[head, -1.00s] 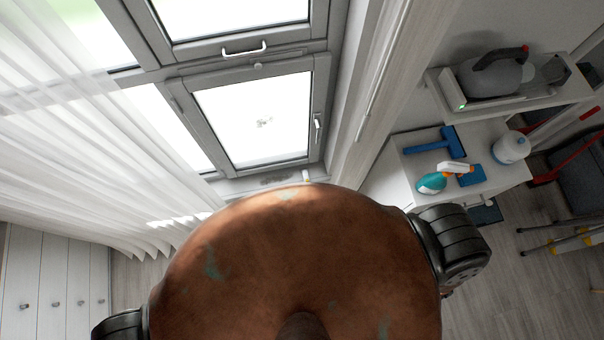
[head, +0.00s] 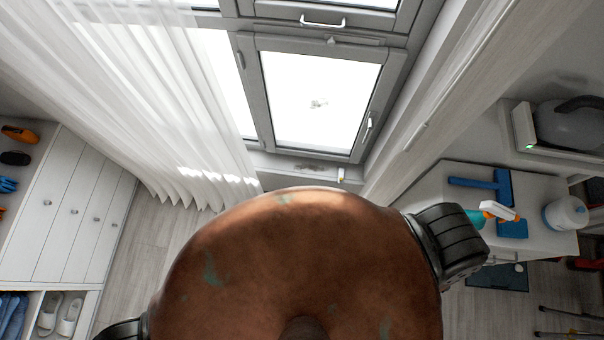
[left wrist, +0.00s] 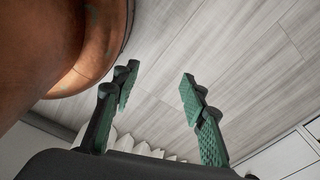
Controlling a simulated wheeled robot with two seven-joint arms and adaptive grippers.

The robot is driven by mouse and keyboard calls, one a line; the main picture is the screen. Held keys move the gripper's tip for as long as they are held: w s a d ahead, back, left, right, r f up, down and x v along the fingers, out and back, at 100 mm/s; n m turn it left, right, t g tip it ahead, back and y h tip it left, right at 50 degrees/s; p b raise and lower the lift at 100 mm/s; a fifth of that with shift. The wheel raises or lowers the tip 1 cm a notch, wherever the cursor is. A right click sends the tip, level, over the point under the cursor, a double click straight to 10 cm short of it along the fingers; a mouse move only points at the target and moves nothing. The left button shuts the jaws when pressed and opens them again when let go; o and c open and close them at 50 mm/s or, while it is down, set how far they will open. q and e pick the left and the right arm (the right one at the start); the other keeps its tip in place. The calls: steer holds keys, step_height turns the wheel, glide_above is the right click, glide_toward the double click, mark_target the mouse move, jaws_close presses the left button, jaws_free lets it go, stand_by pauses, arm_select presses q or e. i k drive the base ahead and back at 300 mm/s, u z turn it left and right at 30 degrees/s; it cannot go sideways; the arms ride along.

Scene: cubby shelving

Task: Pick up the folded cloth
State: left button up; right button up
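I cannot make out the folded cloth for certain. A flat blue item (head: 513,230) lies on the white cabinet top at the right of the head view, partly behind a teal and white spray bottle (head: 500,211); I cannot tell if it is cloth. More blue items (head: 12,312) sit in the cubby at the lower left, cut off by the frame edge. My left gripper (left wrist: 157,84) is open and empty in the left wrist view, with bare wood floor beyond its fingers. Neither gripper shows in the head view.
A blue squeegee-like tool (head: 490,184) and a white round container (head: 566,213) share the cabinet top (head: 440,205). White cubby shelving (head: 60,225) stands at left, with slippers (head: 70,315) in it. The curtain (head: 160,100) hangs by the window. Floor between is clear.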

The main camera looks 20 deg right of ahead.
mark_target(512, 229)
steer(key=k, duration=0.55)
steer(key=z, duration=0.9)
steer(key=i, duration=1)
steer(key=k, duration=0.5)
steer(key=z, duration=1.35)
steer(key=k, duration=0.35)
steer(key=z, duration=0.7)
steer(key=i, duration=0.5)
steer(key=k, duration=0.5)
